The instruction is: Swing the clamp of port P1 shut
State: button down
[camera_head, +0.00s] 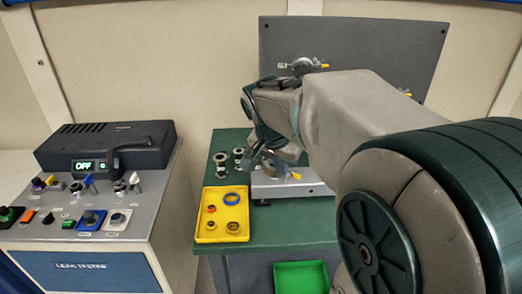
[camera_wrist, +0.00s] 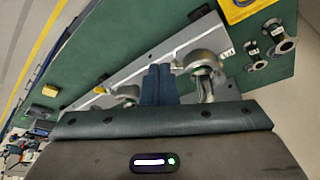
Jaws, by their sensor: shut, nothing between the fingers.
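A grey plate (camera_head: 310,189) lies on the green bench under my gripper (camera_head: 262,158). A metal port with a yellow-tipped clamp lever (camera_head: 294,176) shows on it, partly hidden by my gripper. In the wrist view the plate (camera_wrist: 150,72) bears a round metal port at the right (camera_wrist: 205,62) and another at the left (camera_wrist: 128,94). Small white labels stand beside them, too small to read surely, so I cannot tell which is P1. My gripper (camera_wrist: 160,69) has its fingers together, empty, between these two ports. Whether the fingers touch a clamp is unclear.
A yellow tray (camera_head: 208,239) with a blue ring and small parts lies left of the plate. Loose metal fittings (camera_head: 221,160) stand behind it. An upright grey panel (camera_head: 350,45) with clamped ports rises behind. A leak tester (camera_head: 105,145) stands left; a green bin (camera_head: 300,278) sits below.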

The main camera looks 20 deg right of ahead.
jog(key=w+d+f+p, duration=0.2)
jog(key=w+d+f, duration=0.3)
jog(key=f, duration=0.4)
jog(key=shift+d+p, duration=0.4)
jog(key=shift+d, duration=0.3)
jog(key=shift+w, duration=0.1)
